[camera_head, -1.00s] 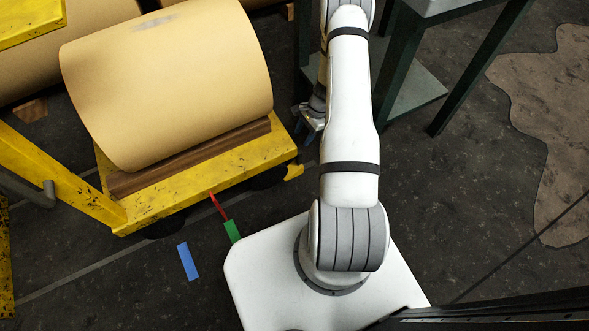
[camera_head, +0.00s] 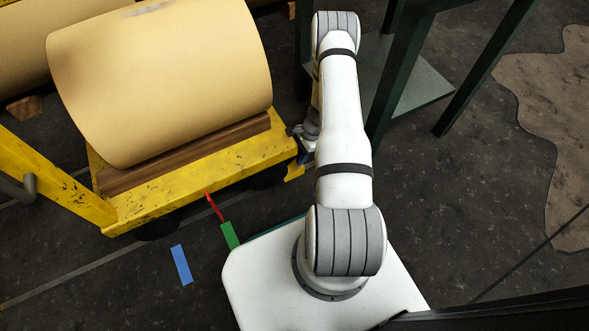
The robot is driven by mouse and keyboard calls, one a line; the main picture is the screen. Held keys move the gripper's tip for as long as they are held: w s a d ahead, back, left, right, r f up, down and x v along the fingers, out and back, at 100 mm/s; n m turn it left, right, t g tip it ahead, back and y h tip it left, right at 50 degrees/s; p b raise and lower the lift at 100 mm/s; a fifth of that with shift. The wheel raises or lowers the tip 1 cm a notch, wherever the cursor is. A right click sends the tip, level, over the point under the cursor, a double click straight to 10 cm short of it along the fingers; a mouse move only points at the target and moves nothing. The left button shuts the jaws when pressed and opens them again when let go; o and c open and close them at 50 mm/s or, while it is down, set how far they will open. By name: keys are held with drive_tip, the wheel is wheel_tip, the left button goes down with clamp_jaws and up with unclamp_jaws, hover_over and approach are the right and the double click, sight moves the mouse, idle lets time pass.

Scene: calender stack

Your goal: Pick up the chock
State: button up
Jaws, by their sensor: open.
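A small yellow wedge-like piece (camera_head: 293,172), which looks like the chock, sits low at the right front corner of the yellow cart (camera_head: 150,208), beside a dark wheel. My gripper (camera_head: 301,157) is just above and beside this piece, at the cart's right corner. It is open, and its fingers are small and partly hidden by my white arm. I cannot tell whether the fingers touch the chock or stand around it.
A large tan roll (camera_head: 160,80) rests on the cart against a brown wooden bar (camera_head: 185,155). A green table frame (camera_head: 395,90) stands close behind my arm. Red, green and blue strips (camera_head: 181,265) lie on the floor.

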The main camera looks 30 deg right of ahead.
clamp_jaws()
idle(0.4)
